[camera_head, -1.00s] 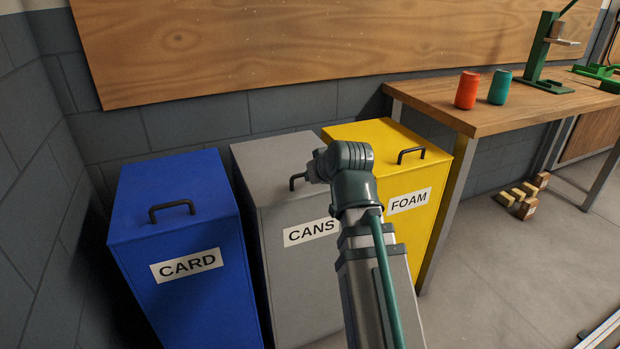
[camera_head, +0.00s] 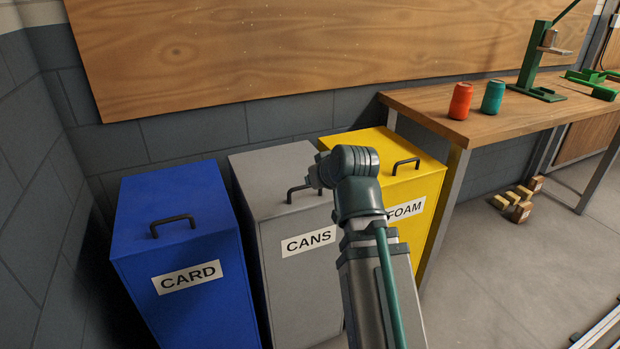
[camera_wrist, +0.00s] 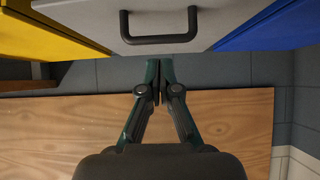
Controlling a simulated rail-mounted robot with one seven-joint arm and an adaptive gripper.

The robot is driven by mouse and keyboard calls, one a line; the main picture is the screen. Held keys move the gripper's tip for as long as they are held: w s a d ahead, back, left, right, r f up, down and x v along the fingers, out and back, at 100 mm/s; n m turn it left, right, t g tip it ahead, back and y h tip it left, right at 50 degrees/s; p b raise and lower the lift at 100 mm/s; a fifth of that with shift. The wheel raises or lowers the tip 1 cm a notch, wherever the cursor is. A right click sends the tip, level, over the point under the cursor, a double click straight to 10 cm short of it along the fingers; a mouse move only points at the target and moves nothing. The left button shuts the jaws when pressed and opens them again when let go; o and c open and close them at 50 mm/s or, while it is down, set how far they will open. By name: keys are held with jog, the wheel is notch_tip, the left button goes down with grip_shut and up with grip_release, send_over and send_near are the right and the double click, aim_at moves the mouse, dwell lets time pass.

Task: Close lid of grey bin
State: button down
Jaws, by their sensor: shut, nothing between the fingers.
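The grey bin (camera_head: 290,265) with the CANS label stands between the blue and yellow bins. Its grey lid (camera_head: 275,165) lies flat on top, with no gap visible. The black lid handle (camera_head: 293,191) is partly hidden by my arm in the head view. In the wrist view the handle (camera_wrist: 158,38) is on the grey face at the top of the picture. My gripper (camera_wrist: 160,72) is shut and empty, its tips just below the handle in that picture. I cannot tell whether they touch the bin. My fingers are not clear in the head view.
The blue CARD bin (camera_head: 185,275) is at left and the yellow FOAM bin (camera_head: 425,185) at right, both with flat lids. A wooden bench (camera_head: 430,105) holds an orange can (camera_head: 460,101) and a teal can (camera_head: 493,97). Floor at right is mostly clear.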

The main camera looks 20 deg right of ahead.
jog(key=s+b, duration=0.8)
jog(key=shift+s+d, duration=0.2)
jog(key=shift+d, duration=0.05)
jog(key=s+a+f+m+g, duration=0.15)
jog(key=f+g, duration=0.25)
jog(key=f, duration=0.8)
jog(key=s+f+g, duration=0.3)
jog(key=f+g, duration=0.2)
jog(key=f, duration=0.7)
jog(key=s+a+f+m+g, duration=0.15)
jog(key=f+g, duration=0.25)
jog(key=f, duration=0.8)
jog(key=s+a+f+n+g+h, duration=0.1)
jog(key=s+a+f+g, duration=0.3)
jog(key=s+f, duration=0.7)
jog(key=s+a+f+n+g, duration=0.2)
jog(key=s+f+g, duration=0.3)
jog(key=s+f, duration=0.55)
jog(key=s+r+t+p, duration=0.2)
jog(key=r+p, duration=0.6)
jog(key=p, duration=0.9)
jog(key=s+r+t+p, duration=0.1)
jog(key=r+p, duration=0.7)
jog(key=p, duration=0.8)
jog(key=shift+s+t+p, duration=0.35)
jog(key=shift+t, duration=0.55)
